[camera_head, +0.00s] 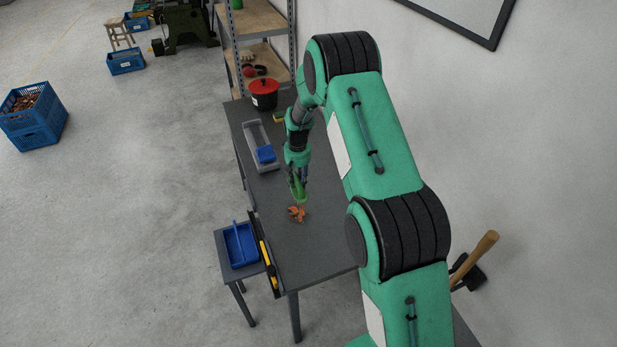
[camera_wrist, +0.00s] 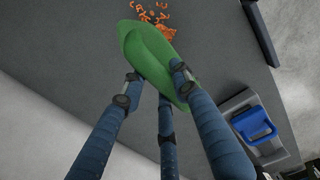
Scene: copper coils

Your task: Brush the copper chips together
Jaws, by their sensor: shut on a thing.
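The copper chips (camera_head: 297,214) lie in a small loose heap on the dark grey table (camera_head: 310,255). In the wrist view the chips (camera_wrist: 156,20) are at the top, some scattered and some bunched against the far end of a green tool. My gripper (camera_head: 297,178) is shut on this green tool (camera_head: 299,194), which looks like the brush. In the wrist view my gripper (camera_wrist: 153,86) has its fingers around the green brush (camera_wrist: 148,50). The brush is close beside the chips. Its bristles are hidden, and I cannot tell whether it touches the table.
A grey tray (camera_head: 252,138) with a blue scoop-like piece (camera_head: 265,154) lies farther back. A red and black pot (camera_head: 263,95) stands behind it. A yellow and black tool (camera_head: 266,258) lies along the left edge. A blue bin (camera_head: 240,247) sits on a low side table.

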